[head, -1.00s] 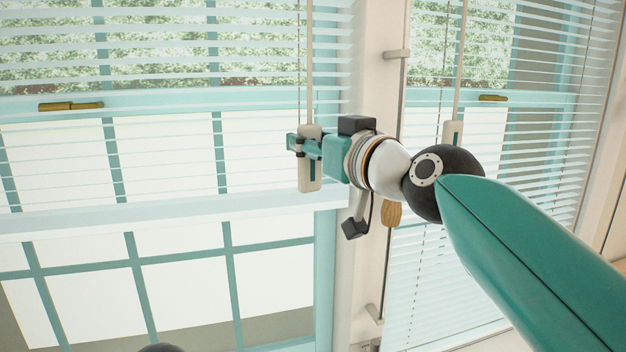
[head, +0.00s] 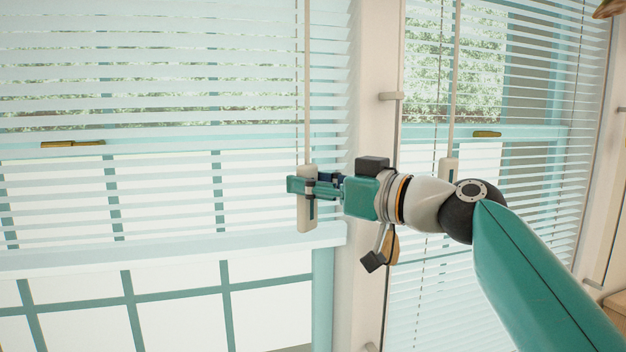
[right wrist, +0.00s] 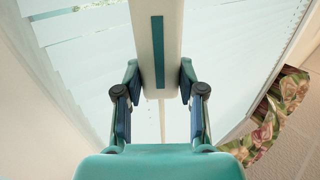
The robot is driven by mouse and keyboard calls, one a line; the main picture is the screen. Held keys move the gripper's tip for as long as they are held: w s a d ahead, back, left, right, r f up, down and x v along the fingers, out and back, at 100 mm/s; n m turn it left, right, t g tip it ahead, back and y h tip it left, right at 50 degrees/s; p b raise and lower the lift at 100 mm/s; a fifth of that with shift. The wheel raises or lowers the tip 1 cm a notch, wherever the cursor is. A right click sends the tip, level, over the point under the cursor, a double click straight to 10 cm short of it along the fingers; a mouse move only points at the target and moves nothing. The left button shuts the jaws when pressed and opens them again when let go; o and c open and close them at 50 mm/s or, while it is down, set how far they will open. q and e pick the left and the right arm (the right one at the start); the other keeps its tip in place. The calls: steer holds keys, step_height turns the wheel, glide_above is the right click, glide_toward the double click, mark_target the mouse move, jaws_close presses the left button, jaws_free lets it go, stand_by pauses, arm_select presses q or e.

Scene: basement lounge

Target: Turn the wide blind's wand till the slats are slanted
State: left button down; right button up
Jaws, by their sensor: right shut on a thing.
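The wide blind (head: 160,190) hangs over the large window on the left in the head view. Its slats look tilted and broad, with narrow strips of greenery and teal window bars showing between them. Its wand (head: 307,212) hangs at the blind's right end, a pale handle with a teal stripe, roughly upright. My right gripper (head: 308,187) is shut on the wand handle, coming from the right. In the right wrist view the handle (right wrist: 158,35) sits between the two fingers (right wrist: 159,82). My left gripper is not in view.
A narrower blind (head: 425,290) hangs to the right, with its own wand (head: 449,172) behind my right arm. A pale post (head: 367,80) with a thin rod (head: 397,125) stands between the windows. Patterned fabric (right wrist: 275,115) shows in the right wrist view.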

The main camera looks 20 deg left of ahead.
steer(key=shift+w+d+f, duration=0.1)
steer(key=shift+w+f, duration=0.1)
steer(key=shift+f, duration=0.05)
steer(key=o, duration=0.8)
steer(key=shift+c, duration=0.2)
steer(key=o, duration=0.4)
steer(key=shift+d, duration=0.2)
steer(key=shift+s+a+r, duration=0.1)
steer(key=shift+a+r, duration=0.05)
steer(key=v, duration=1.2)
